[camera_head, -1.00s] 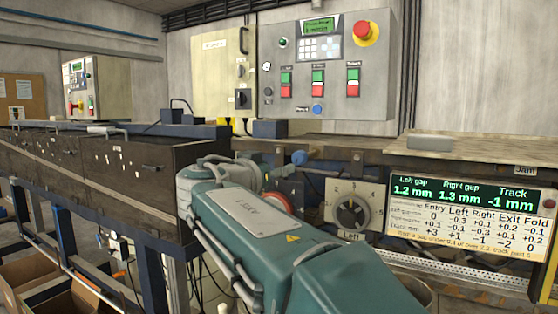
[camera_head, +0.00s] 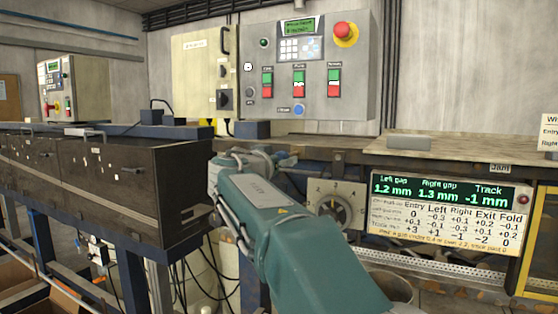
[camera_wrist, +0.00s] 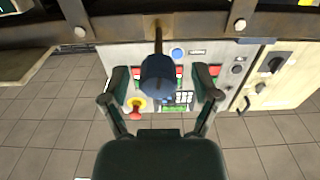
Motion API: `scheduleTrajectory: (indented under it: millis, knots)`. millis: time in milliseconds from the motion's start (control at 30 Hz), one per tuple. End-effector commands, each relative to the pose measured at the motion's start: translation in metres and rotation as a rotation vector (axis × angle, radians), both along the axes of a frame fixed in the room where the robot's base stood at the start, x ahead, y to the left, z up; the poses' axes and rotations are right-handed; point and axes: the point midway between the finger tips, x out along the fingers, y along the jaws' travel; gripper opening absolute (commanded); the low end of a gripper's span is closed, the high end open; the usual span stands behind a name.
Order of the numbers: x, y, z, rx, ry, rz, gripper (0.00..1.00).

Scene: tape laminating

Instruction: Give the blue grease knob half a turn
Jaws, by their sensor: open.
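The blue grease knob (camera_wrist: 157,76) is in the middle of the wrist view, on a thin stem below a dark metal beam. My gripper (camera_wrist: 161,80) is open, with one finger on each side of the knob. Gaps show between the knob and both fingers in this view. How far the knob reaches in depth between the pads I cannot tell. In the head view my arm hides the knob and the gripper.
A dark beam (camera_wrist: 190,28) with bolts runs close beyond the knob. The grey control panel (camera_head: 310,75) has a separate blue button (camera_head: 298,110). A numbered dial (camera_head: 335,207) and a gap display (camera_head: 445,190) are right of my arm. Dark covers (camera_head: 110,180) stand left.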

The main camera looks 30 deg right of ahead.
Motion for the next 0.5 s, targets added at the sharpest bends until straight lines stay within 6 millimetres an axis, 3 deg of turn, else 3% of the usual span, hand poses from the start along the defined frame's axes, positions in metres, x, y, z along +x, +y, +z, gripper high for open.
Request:
scheduleTrajectory:
  millis: [33, 200, 500]
  knots:
    - [-0.0001, 0.0002, 0.0000, 0.000, 0.000, 0.000, 0.75]
    - [-0.0001, 0.0003, 0.0001, 0.000, 0.000, 0.000, 0.00]
    - [0.0003, 0.0007, -0.0001, -0.033, 0.042, 0.002, 0.00]
